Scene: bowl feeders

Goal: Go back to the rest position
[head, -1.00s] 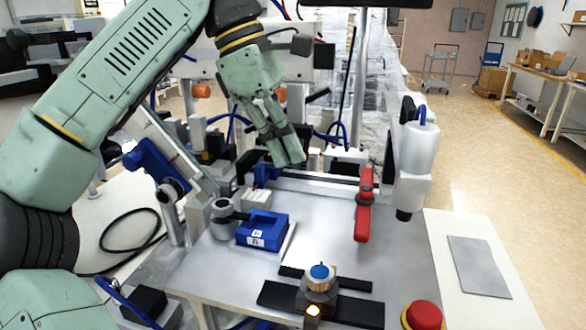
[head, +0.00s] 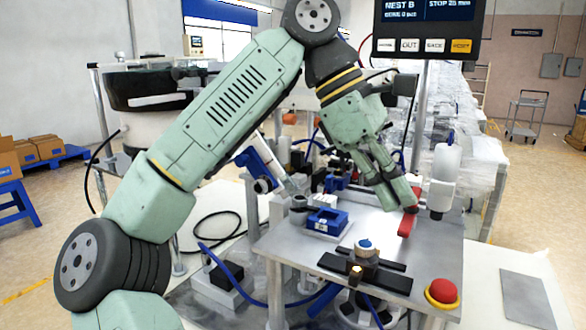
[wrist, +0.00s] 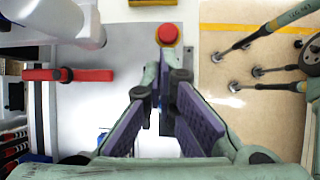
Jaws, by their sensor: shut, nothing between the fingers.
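My gripper (head: 405,206) is shut and empty, held above the right part of the metal worktable (head: 395,250) in the head view. Its fingers (wrist: 168,95) show close together in the wrist view, over the plate. In the head view the fingertips overlap the red handle (head: 406,226), which lies behind them. In the wrist view the red handle (wrist: 85,75) is off to the left, apart from the fingers. My arm reaches up from the lower left and bends down over the table.
A blue block (head: 327,220) sits on the table's left part. A blue-topped knob (head: 364,247) stands at the front and a red stop button (head: 443,292) at the front right corner. A white cylinder (head: 443,180) stands at the right. A screen (head: 428,25) hangs above.

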